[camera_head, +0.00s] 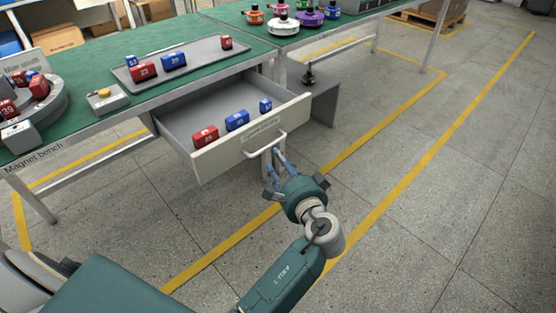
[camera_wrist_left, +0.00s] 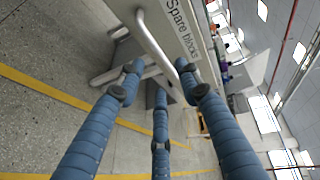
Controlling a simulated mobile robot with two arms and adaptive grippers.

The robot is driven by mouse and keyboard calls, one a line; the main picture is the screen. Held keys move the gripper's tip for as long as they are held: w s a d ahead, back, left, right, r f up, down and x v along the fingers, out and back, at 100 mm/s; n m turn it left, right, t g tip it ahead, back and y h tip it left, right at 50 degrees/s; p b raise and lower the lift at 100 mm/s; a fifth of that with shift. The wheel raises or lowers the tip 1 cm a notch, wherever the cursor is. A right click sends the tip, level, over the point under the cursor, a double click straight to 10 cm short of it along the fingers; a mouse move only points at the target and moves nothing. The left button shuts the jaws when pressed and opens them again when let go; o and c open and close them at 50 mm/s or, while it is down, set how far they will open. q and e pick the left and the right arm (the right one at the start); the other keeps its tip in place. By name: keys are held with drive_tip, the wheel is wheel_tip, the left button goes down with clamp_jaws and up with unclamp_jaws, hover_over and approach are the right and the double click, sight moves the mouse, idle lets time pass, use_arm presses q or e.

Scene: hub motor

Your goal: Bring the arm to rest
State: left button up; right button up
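My left gripper (camera_head: 275,163) is in front of the drawer handle (camera_head: 264,146) in the head view, with its blue fingers pointing up at it. In the left wrist view the fingers (camera_wrist_left: 160,85) stand apart with nothing gripped between their tips. The metal handle (camera_wrist_left: 155,42) lies just beyond the tips; I cannot tell whether a finger touches it. The drawer (camera_head: 225,145) is pulled out from under the green bench. It holds a red block (camera_head: 205,136) and two blue blocks (camera_head: 237,120). My right gripper is not in view.
The green bench top (camera_head: 110,110) carries a grey tray (camera_head: 205,60) with red and blue blocks, and a round holder (camera_head: 45,110) at the left. A second bench (camera_head: 285,40) behind holds colored motor parts. The floor on the right (camera_head: 430,190) is clear, with yellow lines.

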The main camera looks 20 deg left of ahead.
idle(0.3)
